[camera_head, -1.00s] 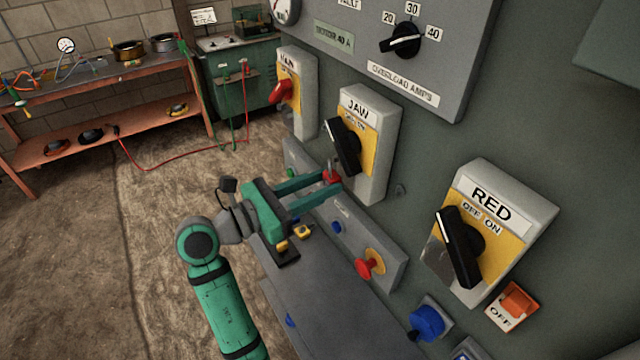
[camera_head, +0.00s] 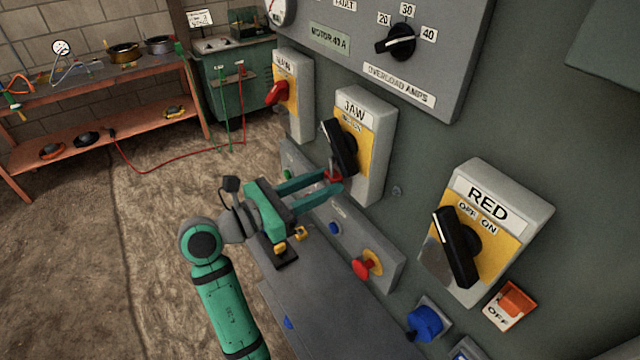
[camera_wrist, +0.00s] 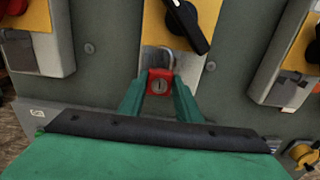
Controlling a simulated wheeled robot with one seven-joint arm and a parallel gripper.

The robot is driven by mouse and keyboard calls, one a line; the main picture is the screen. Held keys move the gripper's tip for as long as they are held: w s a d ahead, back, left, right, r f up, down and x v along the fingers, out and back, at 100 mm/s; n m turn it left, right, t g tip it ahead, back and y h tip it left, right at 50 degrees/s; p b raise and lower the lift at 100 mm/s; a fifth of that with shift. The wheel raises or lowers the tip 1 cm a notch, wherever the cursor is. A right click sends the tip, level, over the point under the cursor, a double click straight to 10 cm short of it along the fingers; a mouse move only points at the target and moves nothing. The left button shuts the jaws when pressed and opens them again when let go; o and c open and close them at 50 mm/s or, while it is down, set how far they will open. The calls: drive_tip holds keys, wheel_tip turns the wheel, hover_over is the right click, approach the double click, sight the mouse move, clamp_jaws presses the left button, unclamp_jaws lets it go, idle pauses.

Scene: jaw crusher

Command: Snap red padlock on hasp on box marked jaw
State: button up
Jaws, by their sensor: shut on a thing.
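The red padlock (camera_wrist: 160,83) is held between the green fingers of my gripper (camera_wrist: 160,90), which is shut on it. In the wrist view its grey shackle stands up from the body, against the lower part of the jaw box (camera_wrist: 150,18), below the black handle. I cannot tell whether the shackle passes through a hasp. In the head view the padlock (camera_head: 333,177) shows at the fingertips of my gripper (camera_head: 334,181), in front of the lower part of the box marked JAW (camera_head: 375,185). That box has a yellow plate and a black rotary handle (camera_head: 339,147).
The MAIN box (camera_head: 291,110) with a red handle stands to the left, and the RED box (camera_head: 490,230) to the right. Below are a red button (camera_head: 364,267) and a grey ledge (camera_head: 330,300). Two yellow items (camera_head: 290,240) lie near my gripper's base.

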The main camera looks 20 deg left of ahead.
drive_tip(key=shift+w+d, duration=0.4)
drive_tip(key=shift+w, duration=0.15)
drive_tip(key=o, duration=1.3)
drive_tip(key=shift+v, duration=4.5)
